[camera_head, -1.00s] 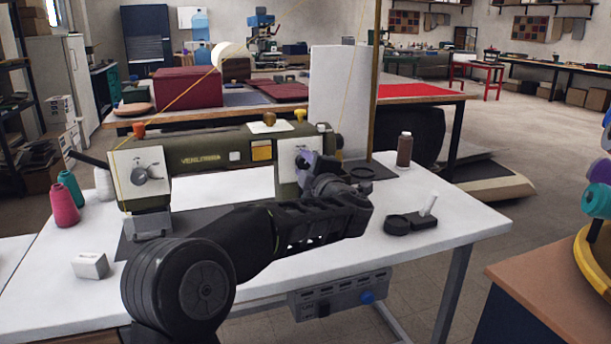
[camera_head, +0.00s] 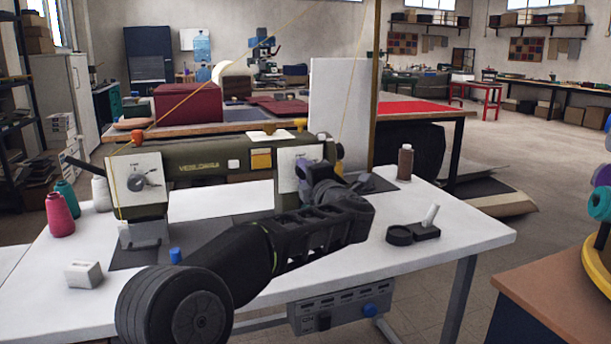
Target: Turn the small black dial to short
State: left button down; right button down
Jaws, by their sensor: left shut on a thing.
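The olive-green sewing machine (camera_head: 215,160) stands on a white table. Its left white panel carries a larger grey dial (camera_head: 142,182) with a pointer. My left gripper (camera_head: 305,178) is at its right white panel (camera_head: 291,160), shut with its fingertips at the dial place there. The small black dial is hidden behind the fingers, so its pointer and marks cannot be read. My left arm reaches across the front of the machine from below. My right gripper is not in view.
The white table (camera_head: 440,205) bears a black stand with a white peg (camera_head: 427,229), a brown bottle (camera_head: 405,162), pink (camera_head: 60,215) and teal (camera_head: 68,197) thread cones and a small white box (camera_head: 84,274). A tall white board (camera_head: 338,110) stands behind the machine.

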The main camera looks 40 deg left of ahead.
pick_arm(q)
jog(key=c, duration=1)
grip_release()
jog(key=v, duration=0.7)
jog(key=shift+s+d+p, duration=0.25)
jog(key=shift+d+p, duration=0.05)
jog(key=shift+d, duration=0.05)
